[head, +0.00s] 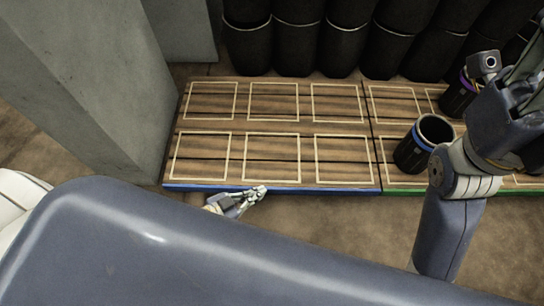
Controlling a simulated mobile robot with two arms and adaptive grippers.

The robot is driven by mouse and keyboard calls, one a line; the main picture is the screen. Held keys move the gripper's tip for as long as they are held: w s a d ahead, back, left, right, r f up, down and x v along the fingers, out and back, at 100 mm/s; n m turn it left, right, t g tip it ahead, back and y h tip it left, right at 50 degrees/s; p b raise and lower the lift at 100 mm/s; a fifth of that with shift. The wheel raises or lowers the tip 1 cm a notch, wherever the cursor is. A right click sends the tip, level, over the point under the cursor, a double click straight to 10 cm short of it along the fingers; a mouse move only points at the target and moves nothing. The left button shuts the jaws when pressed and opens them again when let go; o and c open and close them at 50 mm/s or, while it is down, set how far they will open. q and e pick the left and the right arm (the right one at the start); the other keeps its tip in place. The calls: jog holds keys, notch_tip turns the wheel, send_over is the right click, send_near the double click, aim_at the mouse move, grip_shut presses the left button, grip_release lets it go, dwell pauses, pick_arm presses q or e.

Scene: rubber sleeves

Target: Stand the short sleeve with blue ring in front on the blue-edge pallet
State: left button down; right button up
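The short black sleeve with a blue ring (425,145) stands upright and open at the top on the green-edge pallet, at right in the head view. My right arm partly covers its right side. The blue-edge pallet (272,188), left of it, is wooden with pale outlined squares, all empty. My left gripper (257,193) is low at the front edge of the blue-edge pallet, with nothing visible in it. Its finger gap is too small to judge. My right arm rises on the right, and its gripper end at the upper right edge is partly cut off and unclear.
The green-edge pallet (398,191) adjoins on the right. A black sleeve with a purple ring (458,97) stands there behind the blue-ringed one. Tall black sleeves (297,47) line the back. A concrete pillar (95,75) stands close on the left.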

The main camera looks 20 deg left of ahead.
pick_arm(q)
jog(key=shift+s+f, duration=0.15)
jog(key=shift+s, duration=0.2)
dwell(0.5)
